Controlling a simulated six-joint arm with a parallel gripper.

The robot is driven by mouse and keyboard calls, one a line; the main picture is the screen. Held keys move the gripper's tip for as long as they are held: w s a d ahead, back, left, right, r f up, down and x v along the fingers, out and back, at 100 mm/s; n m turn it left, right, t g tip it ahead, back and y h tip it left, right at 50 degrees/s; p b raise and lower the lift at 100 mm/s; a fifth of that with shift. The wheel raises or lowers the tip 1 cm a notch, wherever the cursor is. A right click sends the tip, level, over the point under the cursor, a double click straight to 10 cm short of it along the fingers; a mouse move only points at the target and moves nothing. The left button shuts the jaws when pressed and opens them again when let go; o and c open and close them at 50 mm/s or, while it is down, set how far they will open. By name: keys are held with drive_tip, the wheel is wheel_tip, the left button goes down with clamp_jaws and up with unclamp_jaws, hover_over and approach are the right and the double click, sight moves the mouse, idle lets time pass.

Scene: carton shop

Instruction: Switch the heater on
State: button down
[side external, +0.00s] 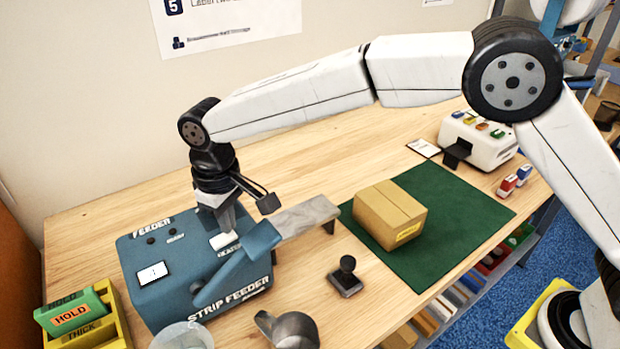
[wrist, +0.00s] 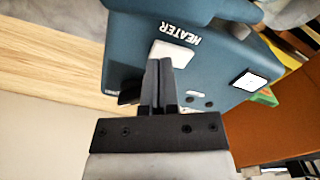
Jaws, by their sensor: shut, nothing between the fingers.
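The strip feeder (side external: 170,265) is a blue box at the left of the bench, with a small white display (side external: 153,273) on its top. The heater switch (side external: 222,241) is a white rocker on top, beside the word HEATER; it also shows in the wrist view (wrist: 177,54). My gripper (side external: 220,228) is shut and empty and points down over the feeder. In the wrist view its fingertips (wrist: 159,62) are at the edge of the white rocker and cover part of it. I cannot tell whether they touch it, or which way the rocker is tilted.
A blue arm and a grey plate (side external: 304,216) stick out from the feeder's right side. A carton (side external: 388,214) sits on a green mat (side external: 460,206). A dark stamp (side external: 345,277), a metal cup (side external: 289,330) and a yellow tray (side external: 112,322) with blocks stand near the front.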

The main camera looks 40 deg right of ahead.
sight(238, 234)
drive_tip(key=shift+f, duration=0.75)
idle(0.7)
drive_tip(key=shift+r, duration=0.1)
drive_tip(key=shift+r, duration=3.45)
drive_tip(key=shift+d, duration=0.1)
drive_tip(key=shift+w+d+f, duration=0.1)
drive_tip(key=shift+d+f, duration=0.05)
drive_tip(key=shift+d, duration=0.45)
drive_tip(key=d+f+m, duration=0.2)
drive_tip(key=d, duration=0.8)
drive_tip(key=s+d+f+m+t, duration=0.1)
drive_tip(key=s+d+f+m, duration=0.1)
drive_tip(key=s+d, duration=0.7)
drive_tip(key=s+d+f+m+t, duration=0.1)
drive_tip(key=s+d+f+m, duration=0.1)
drive_tip(key=s+d+f, duration=0.3)
drive_tip(key=s+d, duration=0.4)
drive_tip(key=d, duration=0.3)
drive_tip(key=shift+d+f+t, duration=0.2)
drive_tip(key=shift+f+t, duration=0.1)
